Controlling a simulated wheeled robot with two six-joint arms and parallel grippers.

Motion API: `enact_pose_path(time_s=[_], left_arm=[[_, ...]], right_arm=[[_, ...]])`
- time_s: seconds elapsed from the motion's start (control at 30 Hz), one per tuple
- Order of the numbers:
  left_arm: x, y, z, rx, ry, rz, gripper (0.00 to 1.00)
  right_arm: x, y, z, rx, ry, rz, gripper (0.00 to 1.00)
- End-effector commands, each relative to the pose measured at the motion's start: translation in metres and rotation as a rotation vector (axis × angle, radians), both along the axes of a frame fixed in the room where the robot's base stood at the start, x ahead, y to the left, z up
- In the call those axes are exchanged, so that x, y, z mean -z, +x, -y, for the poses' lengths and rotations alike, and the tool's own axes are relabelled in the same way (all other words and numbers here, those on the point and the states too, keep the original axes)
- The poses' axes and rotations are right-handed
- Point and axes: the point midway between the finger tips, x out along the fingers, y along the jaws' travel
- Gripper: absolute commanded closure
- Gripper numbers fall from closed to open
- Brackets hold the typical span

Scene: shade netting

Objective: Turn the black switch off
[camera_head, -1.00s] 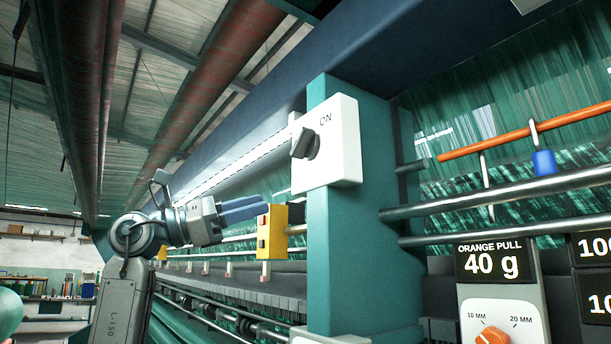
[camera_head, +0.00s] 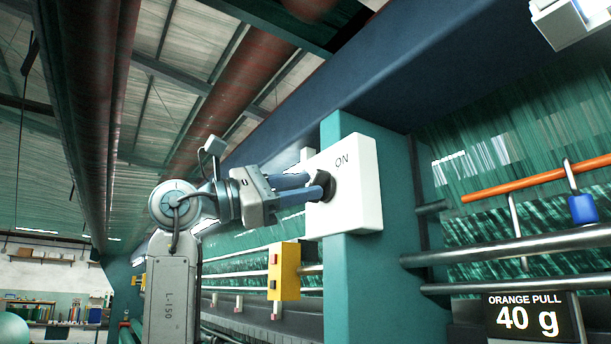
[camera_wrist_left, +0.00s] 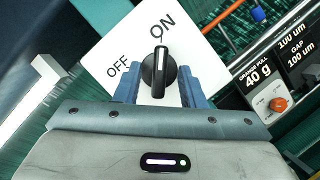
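The black switch (camera_wrist_left: 158,73) is a rotary knob on a white box (camera_head: 356,200). In the left wrist view its white line points up toward the ON mark, and OFF is printed to the left. The knob (camera_head: 327,186) is partly hidden by my fingers in the head view. My left gripper (camera_head: 315,187) is at the box face, its two blue fingers apart on either side of the knob. The knob's narrow grip bar stands between them with gaps on both sides. Whether the fingers touch the round base cannot be told. My right gripper is not in view.
The box is mounted on a teal post (camera_head: 352,285). A yellow box (camera_head: 285,270) with buttons hangs below my left gripper. Metal rails (camera_head: 530,248), an orange bar (camera_head: 530,181) and a "40 g" sign (camera_head: 530,317) lie to the right.

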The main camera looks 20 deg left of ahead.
Motion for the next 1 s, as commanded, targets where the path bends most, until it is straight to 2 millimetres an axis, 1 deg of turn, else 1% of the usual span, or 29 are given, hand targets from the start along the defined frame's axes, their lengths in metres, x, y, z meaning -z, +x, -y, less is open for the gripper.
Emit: enact_pose_path(time_s=[0.03,0.13,0.4,0.43,0.57,0.6,1.0], left_arm=[[-0.003,0.003,0.004,0.001,0.000,-0.001,0.64],[-0.003,0.006,0.008,0.001,0.000,-0.001,0.64],[-0.002,0.007,0.009,0.000,-0.001,-0.001,0.64],[-0.002,0.007,0.009,0.000,-0.001,-0.001,0.66],[-0.002,0.006,0.009,0.000,-0.001,-0.001,0.91],[-0.002,0.006,0.009,0.000,-0.001,-0.001,0.99],[-0.001,0.007,0.009,0.000,-0.036,-0.029,1.00]], right_arm=[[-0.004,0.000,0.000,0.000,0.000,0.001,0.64],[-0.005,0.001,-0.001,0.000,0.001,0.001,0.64],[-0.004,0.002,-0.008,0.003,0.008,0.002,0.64],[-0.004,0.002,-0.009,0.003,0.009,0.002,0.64],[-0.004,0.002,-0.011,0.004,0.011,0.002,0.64],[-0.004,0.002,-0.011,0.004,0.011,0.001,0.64],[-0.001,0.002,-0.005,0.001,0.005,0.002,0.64]])
